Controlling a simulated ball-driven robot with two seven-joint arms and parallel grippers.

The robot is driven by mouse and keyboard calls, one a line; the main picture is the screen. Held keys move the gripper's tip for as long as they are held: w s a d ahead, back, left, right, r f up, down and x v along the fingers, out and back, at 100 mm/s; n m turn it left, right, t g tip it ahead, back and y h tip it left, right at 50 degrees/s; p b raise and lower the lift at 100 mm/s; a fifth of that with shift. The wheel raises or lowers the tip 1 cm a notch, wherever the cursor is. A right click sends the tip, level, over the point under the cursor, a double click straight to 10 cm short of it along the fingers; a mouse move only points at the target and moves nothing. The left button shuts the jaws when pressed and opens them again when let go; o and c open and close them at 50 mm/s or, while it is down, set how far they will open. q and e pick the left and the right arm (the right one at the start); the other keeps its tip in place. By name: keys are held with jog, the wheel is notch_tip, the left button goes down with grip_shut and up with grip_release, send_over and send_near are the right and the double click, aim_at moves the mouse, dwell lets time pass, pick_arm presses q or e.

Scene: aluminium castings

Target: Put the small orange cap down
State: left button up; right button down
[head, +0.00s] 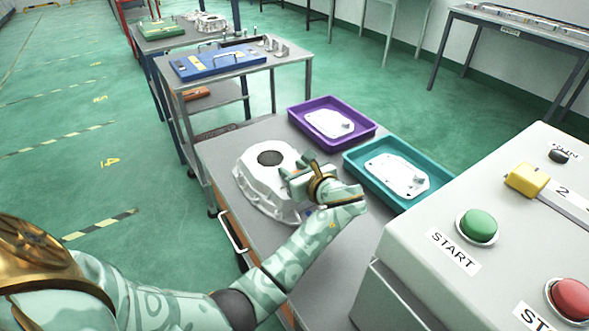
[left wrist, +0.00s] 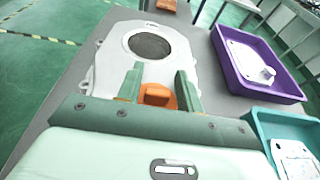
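The small orange cap (left wrist: 157,95) shows in the left wrist view between the two green fingers of my left gripper (left wrist: 158,88), which appear to touch it on both sides. In the head view my left gripper (head: 296,183) is over the right part of a pale aluminium casting (head: 262,180) with a round dark opening. The cap is hidden there. The casting lies on the grey table (head: 226,146) and also shows in the left wrist view (left wrist: 108,62). I cannot tell whether the cap touches the casting. My right gripper is not in view.
A purple tray (head: 355,142) and a teal tray (head: 432,192), each holding a pale flat part, stand right of the casting. A control box (head: 410,241) with green and red buttons stands at the front right. Bare table shows around the casting.

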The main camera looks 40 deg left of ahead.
pick_arm(q)
jog(key=shift+s+f, duration=0.2)
jog(key=shift+f, duration=0.45)
jog(key=shift+r, duration=0.15)
jog(key=d+r, duration=0.1)
jog(key=s+d+r+p, duration=0.1)
jog(key=d, duration=0.1)
jog(key=s+d+r+p, duration=0.1)
jog(key=d, duration=0.1)
jog(key=shift+s+d+r, duration=0.15)
jog(key=shift+d+r, duration=0.1)
jog(key=shift+r, duration=0.05)
jog(key=shift+s+d, duration=0.1)
jog(key=shift+d, duration=0.3)
jog(key=shift+r, duration=0.1)
